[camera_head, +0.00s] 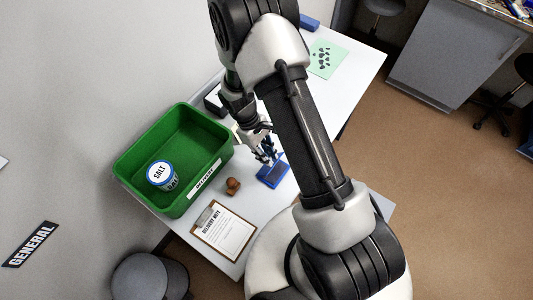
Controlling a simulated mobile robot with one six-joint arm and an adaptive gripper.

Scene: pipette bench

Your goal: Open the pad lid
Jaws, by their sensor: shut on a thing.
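The blue pad (274,174) lies on the white table, right of the green bin. Its middle looks darker than its blue rim. My gripper (268,159) is at the pad's far edge, pointing down, and is shut on the pad lid there. The lid is small and largely hidden by the fingers, so its exact angle cannot be told.
A green delivery bin (207,178) with a salt tin (161,174) stands left. A small brown wooden object (233,186) and a clipboard with a delivery note (222,232) lie nearby.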

